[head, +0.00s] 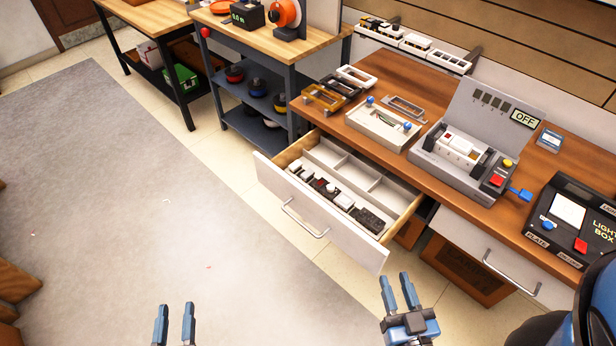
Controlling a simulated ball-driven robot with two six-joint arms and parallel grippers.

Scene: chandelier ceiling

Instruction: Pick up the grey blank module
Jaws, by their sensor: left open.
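The drawer (290,207) of the wooden bench is pulled out. A row of small modules (344,201) in white, grey and dark tones lies in its front compartment. They are too small for me to tell surely which is the grey blank module. My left gripper (174,312) is open and empty at the bottom edge, over the floor and left of the drawer. My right gripper (397,280) is open and empty, in front of the bench and just right of the drawer's near corner. Neither gripper touches a module.
The benchtop (425,185) holds a pale fixture (383,127), a grey device with an OFF display (524,119) and a black light box (575,222). More modules sit on a wall rail (414,44). A shelf cart (262,120) stands beyond the drawer.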

